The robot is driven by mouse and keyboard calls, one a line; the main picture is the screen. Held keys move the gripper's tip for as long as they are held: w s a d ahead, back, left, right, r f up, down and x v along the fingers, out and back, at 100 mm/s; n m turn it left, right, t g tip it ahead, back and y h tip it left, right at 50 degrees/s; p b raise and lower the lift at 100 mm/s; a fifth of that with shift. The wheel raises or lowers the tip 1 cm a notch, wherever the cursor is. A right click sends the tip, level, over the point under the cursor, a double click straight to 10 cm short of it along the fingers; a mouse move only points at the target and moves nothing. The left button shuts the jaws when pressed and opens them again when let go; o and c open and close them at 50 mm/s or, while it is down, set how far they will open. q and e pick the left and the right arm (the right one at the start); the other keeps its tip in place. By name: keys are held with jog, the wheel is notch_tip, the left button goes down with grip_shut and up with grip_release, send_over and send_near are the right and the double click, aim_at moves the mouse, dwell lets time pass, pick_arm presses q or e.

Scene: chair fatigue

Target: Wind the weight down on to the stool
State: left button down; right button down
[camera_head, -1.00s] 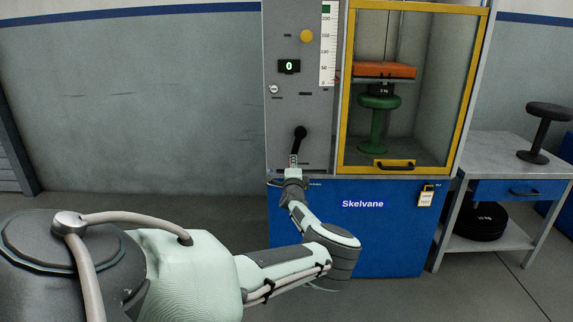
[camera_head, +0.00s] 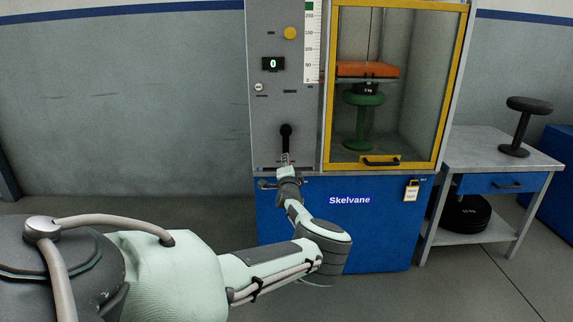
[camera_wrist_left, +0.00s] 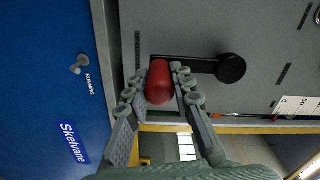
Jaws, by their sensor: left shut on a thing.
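The orange weight (camera_head: 368,70) hangs on a cable inside the yellow-framed cabinet. A small black block marked in kg (camera_head: 371,88) shows below it, just above the seat of the green stool (camera_head: 361,125). I cannot tell whether block and seat touch. The black crank (camera_head: 286,132) is on the grey panel left of the cabinet, its arm pointing down. My left gripper (camera_head: 286,164) is at the crank's lower end. In the left wrist view, its fingers (camera_wrist_left: 160,88) are shut around the crank's red handle (camera_wrist_left: 158,84). My right gripper is out of view.
A display (camera_head: 273,64) reads 0, beside a vertical scale (camera_head: 313,45). The cabinet's door (camera_head: 440,100) is shut. A padlock with a tag (camera_head: 411,190) hangs on the blue base. A side table (camera_head: 470,150) at right bears a black stool (camera_head: 520,125).

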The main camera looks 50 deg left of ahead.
pick_arm(q)
jog(key=c, duration=1.4)
grip_release()
jog(key=shift+w+d, duration=0.15)
jog(key=shift+w, duration=0.1)
jog(key=shift+o, duration=0.5)
jog(key=shift+s, duration=0.1)
jog(key=shift+s+d+f, duration=0.15)
jog(key=shift+s+d, duration=0.25)
jog(key=shift+s, duration=0.05)
jog(key=v, duration=1)
jog(key=shift+s+d+r, duration=0.2)
jog(key=shift+s+d, duration=0.05)
